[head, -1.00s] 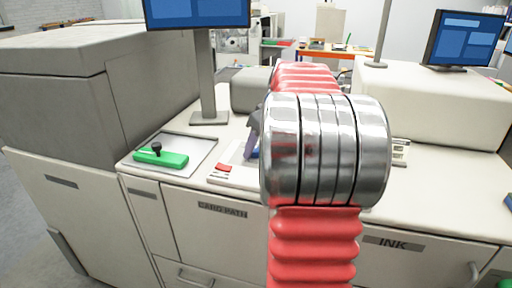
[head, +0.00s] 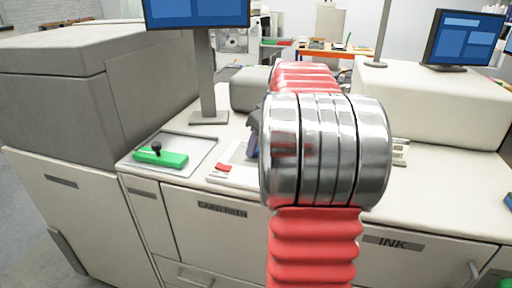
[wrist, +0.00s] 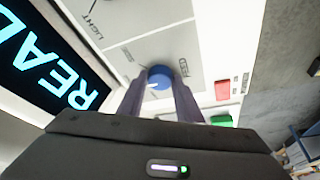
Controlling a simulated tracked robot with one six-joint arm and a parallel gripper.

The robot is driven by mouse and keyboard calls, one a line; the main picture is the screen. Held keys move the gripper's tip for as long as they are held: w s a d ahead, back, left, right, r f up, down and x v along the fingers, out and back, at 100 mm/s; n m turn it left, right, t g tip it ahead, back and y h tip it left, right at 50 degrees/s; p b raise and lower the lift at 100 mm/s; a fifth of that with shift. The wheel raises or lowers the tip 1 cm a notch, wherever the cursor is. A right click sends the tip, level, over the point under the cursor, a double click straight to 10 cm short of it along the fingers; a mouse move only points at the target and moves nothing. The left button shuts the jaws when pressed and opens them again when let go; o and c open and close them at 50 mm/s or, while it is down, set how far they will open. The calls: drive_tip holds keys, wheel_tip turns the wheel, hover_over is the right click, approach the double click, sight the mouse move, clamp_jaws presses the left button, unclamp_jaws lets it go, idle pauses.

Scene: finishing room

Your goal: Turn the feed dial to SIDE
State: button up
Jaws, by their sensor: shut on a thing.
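The feed dial (wrist: 160,78) is a round blue knob on a pale panel in the wrist view, with a small white mark on its face. My gripper (wrist: 158,88) has one finger on each side of it and is shut on it. In the head view my gripper (head: 254,131) is down at the panel, largely hidden behind my arm, and the dial is mostly covered.
A red block (wrist: 222,90) and a green piece (wrist: 222,121) lie right of the dial. In the head view a green bar with a black knob (head: 160,158) lies on a grey tray, and a monitor post (head: 206,80) stands behind.

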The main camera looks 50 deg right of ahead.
drive_tip(key=shift+m, duration=0.3)
drive_tip(key=m+h, duration=0.1)
drive_tip(key=m, duration=0.1)
drive_tip(key=m+h, duration=0.1)
drive_tip(key=m, duration=0.1)
drive_tip(key=shift+w+a+m, duration=0.1)
drive_tip(key=shift+a+m, duration=0.1)
drive_tip(key=shift+m, duration=0.2)
drive_tip(key=shift+m+g+h, duration=0.35)
drive_tip(key=shift+m+h, duration=0.05)
drive_tip(key=shift+m, duration=0.7)
drive_tip(key=shift+m+g+h, duration=0.35)
drive_tip(key=shift+m+h, duration=0.05)
drive_tip(key=shift+m, duration=0.7)
drive_tip(key=o, duration=1)
drive_tip(key=shift+o, duration=0.2)
